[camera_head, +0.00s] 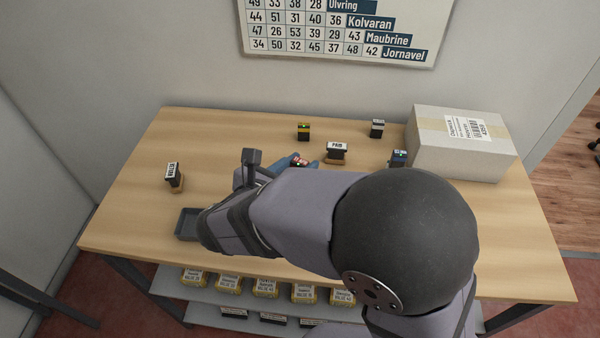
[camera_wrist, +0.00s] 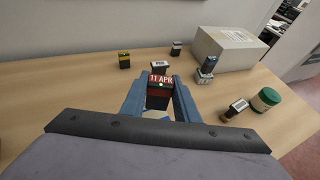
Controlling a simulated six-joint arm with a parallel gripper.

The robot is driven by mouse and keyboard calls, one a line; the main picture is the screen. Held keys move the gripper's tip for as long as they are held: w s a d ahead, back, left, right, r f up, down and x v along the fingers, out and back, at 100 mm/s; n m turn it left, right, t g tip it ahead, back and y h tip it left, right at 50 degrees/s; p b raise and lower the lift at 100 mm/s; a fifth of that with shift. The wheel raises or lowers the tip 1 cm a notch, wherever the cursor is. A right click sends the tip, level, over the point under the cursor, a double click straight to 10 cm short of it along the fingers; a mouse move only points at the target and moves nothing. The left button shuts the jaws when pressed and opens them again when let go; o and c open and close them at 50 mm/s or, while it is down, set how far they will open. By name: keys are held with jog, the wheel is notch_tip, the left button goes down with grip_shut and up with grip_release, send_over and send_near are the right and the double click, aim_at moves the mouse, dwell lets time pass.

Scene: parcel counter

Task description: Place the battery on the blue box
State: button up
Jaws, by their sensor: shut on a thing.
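My gripper (camera_wrist: 160,88) has blue fingers and is shut on a dark block with a red band marked "11 APR" (camera_wrist: 161,79). The block also shows in the head view (camera_head: 299,161), partly hidden by my arm. I cannot tell whether it is the battery. A small dark blue block (camera_wrist: 209,63) stands right of my gripper, on or just behind a grey-white block (camera_wrist: 205,76). In the head view the blue block (camera_head: 398,157) is partly hidden behind my arm. I cannot tell whether it is the blue box.
A "PAID" stamp (camera_head: 337,148) stands just beyond my gripper. A carton (camera_head: 455,150) fills the back right. A green jar (camera_wrist: 265,99) and a labelled block (camera_wrist: 236,108) are at right.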

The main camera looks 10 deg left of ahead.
jog(key=shift+f, duration=1.45)
jog(key=shift+f, duration=0.2)
jog(key=o, duration=1.1)
jog(key=shift+r, duration=0.2)
jog(key=shift+s+a+r, duration=0.1)
jog(key=shift+s+a, duration=0.05)
jog(key=b+v, duration=0.1)
jog(key=v, duration=1)
jog(key=shift+s+r, duration=0.2)
jog(key=shift+s, duration=0.1)
